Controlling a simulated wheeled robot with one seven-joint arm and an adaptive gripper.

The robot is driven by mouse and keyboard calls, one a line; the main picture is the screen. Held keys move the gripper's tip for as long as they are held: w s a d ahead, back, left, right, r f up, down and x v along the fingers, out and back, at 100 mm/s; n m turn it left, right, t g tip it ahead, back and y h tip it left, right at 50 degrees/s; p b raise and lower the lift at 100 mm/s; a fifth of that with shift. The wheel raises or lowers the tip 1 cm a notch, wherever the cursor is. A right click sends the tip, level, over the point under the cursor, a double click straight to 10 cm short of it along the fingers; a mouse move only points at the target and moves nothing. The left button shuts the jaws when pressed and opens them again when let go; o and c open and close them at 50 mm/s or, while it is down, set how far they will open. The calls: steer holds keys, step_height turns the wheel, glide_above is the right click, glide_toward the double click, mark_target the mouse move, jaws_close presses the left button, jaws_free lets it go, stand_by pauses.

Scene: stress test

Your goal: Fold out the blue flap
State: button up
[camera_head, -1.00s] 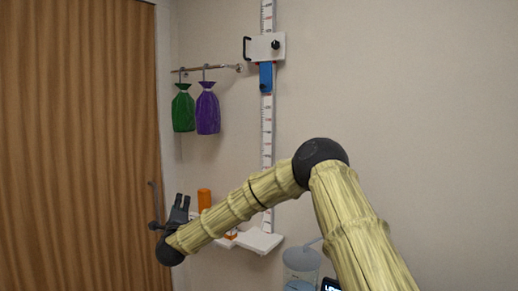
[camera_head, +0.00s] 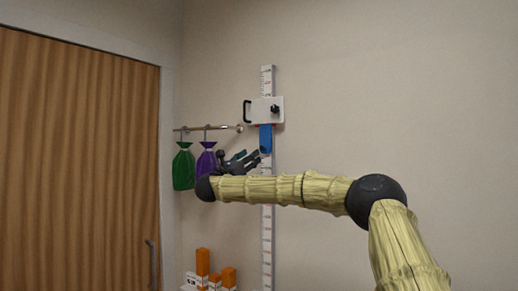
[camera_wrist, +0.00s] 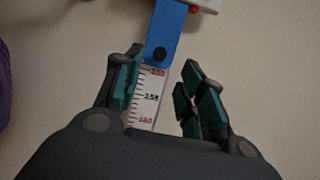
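My gripper (camera_head: 248,160) is just left of and below the flap in the head view. Its fingers (camera_wrist: 160,88) are apart with the scale showing between them, and nothing is held. I cannot tell whether a finger touches the flap.
A green bag (camera_head: 183,168) and a purple bag (camera_head: 206,161) hang from a rail (camera_head: 208,128) close to my gripper's left. A wooden door (camera_head: 80,170) stands at left. Orange-and-white boxes (camera_head: 203,264) are below. The wall right of the scale is clear.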

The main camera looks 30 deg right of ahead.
mark_target(261, 149)
steer(key=p+x, duration=0.3)
steer(key=x, duration=0.4)
steer(key=shift+w+d+r, duration=0.1)
steer(key=shift+d, duration=0.1)
jaws_close()
